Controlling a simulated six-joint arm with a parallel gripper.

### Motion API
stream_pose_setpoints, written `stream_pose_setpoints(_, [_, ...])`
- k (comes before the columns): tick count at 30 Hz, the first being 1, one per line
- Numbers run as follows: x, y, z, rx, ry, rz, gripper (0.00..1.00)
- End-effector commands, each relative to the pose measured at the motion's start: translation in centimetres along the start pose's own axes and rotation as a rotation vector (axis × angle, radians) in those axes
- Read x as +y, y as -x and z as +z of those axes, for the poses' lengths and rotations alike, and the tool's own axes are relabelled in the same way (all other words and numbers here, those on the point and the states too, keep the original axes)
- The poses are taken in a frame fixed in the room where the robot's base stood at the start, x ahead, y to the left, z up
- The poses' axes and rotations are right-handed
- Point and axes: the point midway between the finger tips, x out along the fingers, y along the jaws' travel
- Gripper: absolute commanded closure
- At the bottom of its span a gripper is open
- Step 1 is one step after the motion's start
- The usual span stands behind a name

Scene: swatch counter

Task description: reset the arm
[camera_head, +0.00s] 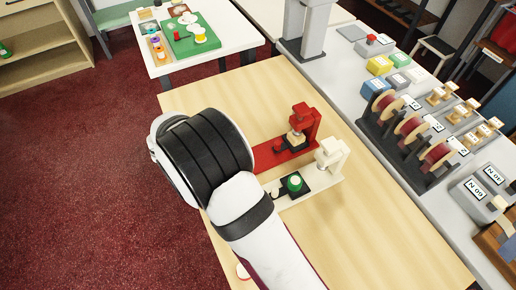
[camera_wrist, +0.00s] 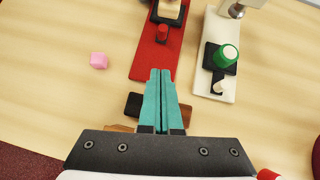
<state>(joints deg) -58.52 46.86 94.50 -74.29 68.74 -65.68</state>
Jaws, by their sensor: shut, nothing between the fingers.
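My gripper (camera_wrist: 160,100) shows in the wrist view with its two teal fingers together and nothing between them. It points at the near end of a red press-like stand (camera_wrist: 157,57) on the wooden table. In the head view my white and black arm reaches over the table from the bottom and hides the gripper. The red stand (camera_head: 303,122) is just right of the arm there.
A cream stand (camera_head: 322,183) bears a green-and-white round piece (camera_head: 294,182); the piece also shows in the wrist view (camera_wrist: 226,55). A pink cube (camera_wrist: 98,60) lies left of the red stand. A grey counter with spools (camera_head: 410,128) runs along the right. The table's front right is clear.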

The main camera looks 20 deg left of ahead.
Motion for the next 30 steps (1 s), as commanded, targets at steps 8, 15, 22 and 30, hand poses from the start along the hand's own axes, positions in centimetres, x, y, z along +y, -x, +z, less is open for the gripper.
stream_pose_setpoints(8, [0.0, 2.8, 0.0, 0.001, -0.001, -0.001, 1.00])
stream_pose_setpoints(15, [-8.2, 2.3, 7.9, 0.109, -0.541, -0.223, 1.00])
stream_pose_setpoints(22, [-28.8, 7.8, 11.5, 0.234, -1.955, -0.856, 1.00])
stream_pose_setpoints(30, [-33.3, 12.4, 6.7, 0.255, -2.737, -1.289, 1.00])
